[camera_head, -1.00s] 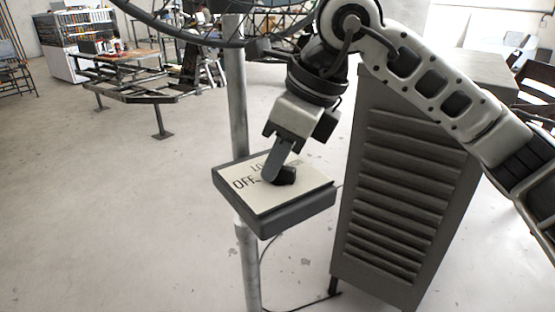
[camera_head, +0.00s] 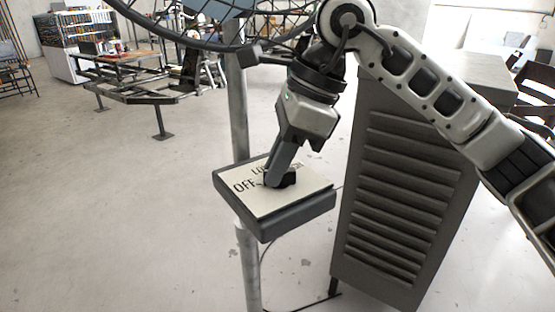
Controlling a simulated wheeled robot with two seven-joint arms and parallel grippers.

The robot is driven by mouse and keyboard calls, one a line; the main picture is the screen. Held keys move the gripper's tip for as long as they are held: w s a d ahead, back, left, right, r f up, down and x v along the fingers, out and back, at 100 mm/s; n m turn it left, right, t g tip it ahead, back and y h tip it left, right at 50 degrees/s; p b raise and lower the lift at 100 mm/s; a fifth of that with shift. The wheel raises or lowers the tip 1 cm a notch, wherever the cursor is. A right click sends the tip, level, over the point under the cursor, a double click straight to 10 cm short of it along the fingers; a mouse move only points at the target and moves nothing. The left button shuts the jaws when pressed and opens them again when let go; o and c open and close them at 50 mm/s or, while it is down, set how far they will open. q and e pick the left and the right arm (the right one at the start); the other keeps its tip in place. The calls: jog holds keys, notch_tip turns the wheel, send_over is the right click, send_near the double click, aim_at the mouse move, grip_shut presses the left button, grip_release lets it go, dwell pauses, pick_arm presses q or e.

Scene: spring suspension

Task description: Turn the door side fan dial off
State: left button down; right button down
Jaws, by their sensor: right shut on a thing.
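The fan's control box (camera_head: 262,209) is a dark box with a pale label plate, fixed to a grey metal pole in the middle of the head view. "OFF" is printed at the plate's left, with more lettering along its top, partly hidden by my gripper. The black dial (camera_head: 290,180) sits near the plate's middle. My right gripper (camera_head: 275,179) reaches down from above and is shut on the dial. Its fingers cover much of the dial, so where the dial points cannot be told. My left gripper is not in view.
The fan's round wire cage (camera_head: 200,44) hangs above the box at the top. A grey louvred cabinet (camera_head: 400,190) stands close at the right, beneath my right arm. A metal-framed bench (camera_head: 130,85) is at the back left. The floor at the left is clear.

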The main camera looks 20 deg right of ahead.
jog(key=c, duration=1.4)
grip_release()
jog(key=shift+c, duration=0.2)
jog(key=shift+d+r, duration=0.1)
jog(key=shift+r, duration=0.2)
jog(key=s+d, duration=0.2)
jog(key=d, duration=1)
jog(key=shift+s+r, duration=0.25)
jog(key=shift+s, duration=0.05)
